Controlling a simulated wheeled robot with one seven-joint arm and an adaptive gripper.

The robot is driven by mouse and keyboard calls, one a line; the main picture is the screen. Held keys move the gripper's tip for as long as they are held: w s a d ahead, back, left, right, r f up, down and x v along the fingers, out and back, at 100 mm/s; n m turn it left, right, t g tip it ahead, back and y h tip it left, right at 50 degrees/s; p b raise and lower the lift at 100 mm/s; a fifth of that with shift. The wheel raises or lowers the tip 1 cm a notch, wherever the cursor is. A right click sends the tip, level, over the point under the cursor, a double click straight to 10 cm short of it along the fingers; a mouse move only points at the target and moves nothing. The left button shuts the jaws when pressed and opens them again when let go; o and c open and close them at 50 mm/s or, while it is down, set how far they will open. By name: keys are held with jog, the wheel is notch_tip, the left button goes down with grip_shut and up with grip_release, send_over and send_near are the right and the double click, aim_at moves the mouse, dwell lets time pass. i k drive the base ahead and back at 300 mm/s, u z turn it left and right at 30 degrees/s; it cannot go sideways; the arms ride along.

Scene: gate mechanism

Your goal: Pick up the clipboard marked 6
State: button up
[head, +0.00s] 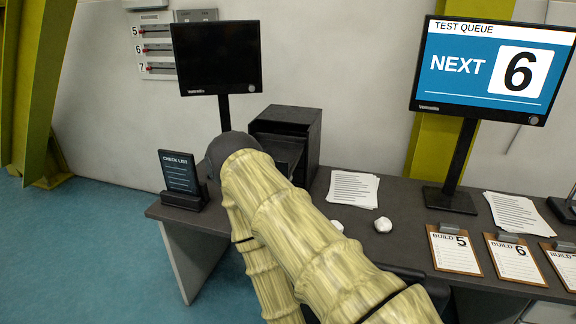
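The clipboard marked BUILD 6 (514,264) lies flat at the front of the dark desk on the right, with a dark clip at its top edge. The clipboard marked BUILD 5 (454,253) lies just left of it. A third BUILD clipboard (566,266) lies to its right, cut by the picture edge, its number out of view. My arm, with pale yellow ribbed covers, rises from the bottom to a dark rounded joint at the left of the desk, apart from the clipboards. My gripper does not show.
The desk (398,222) holds a monitor (495,65) reading NEXT 6, a blank monitor (216,57), a black box (290,128), paper stacks (352,188) (517,214), crumpled white pieces (383,224) and a CHECK LIST stand (180,172). Blue floor (75,245) is open at left.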

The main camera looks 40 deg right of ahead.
aim_at(513, 260)
jog(key=z, duration=4)
jog(key=i, duration=2.05)
jog(key=u, duration=0.5)
